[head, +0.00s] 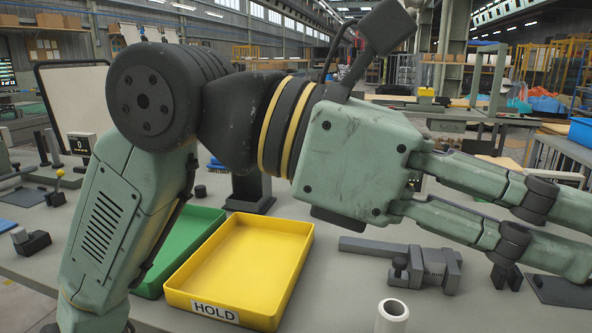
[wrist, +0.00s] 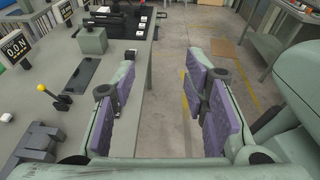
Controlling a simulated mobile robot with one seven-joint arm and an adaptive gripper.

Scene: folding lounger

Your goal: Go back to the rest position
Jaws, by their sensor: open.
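My gripper (head: 568,238) reaches to the right in the head view, held above the grey worktable (head: 345,285). Its two green fingers are spread apart with nothing visible between them. In the wrist view my gripper (wrist: 160,80) shows purple pads on both fingers, with a wide gap. Through that gap I see the table edge and the concrete floor (wrist: 165,110). The arm crosses the head view from lower left to right and hides part of the table behind it.
A yellow tray marked HOLD (head: 240,265) and a green tray (head: 190,242) lie below the arm. A grey vise-like tool (head: 432,268) and a white tube (head: 392,316) are to their right. A yellow-knobbed lever (wrist: 64,103) stands on the table at left in the wrist view.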

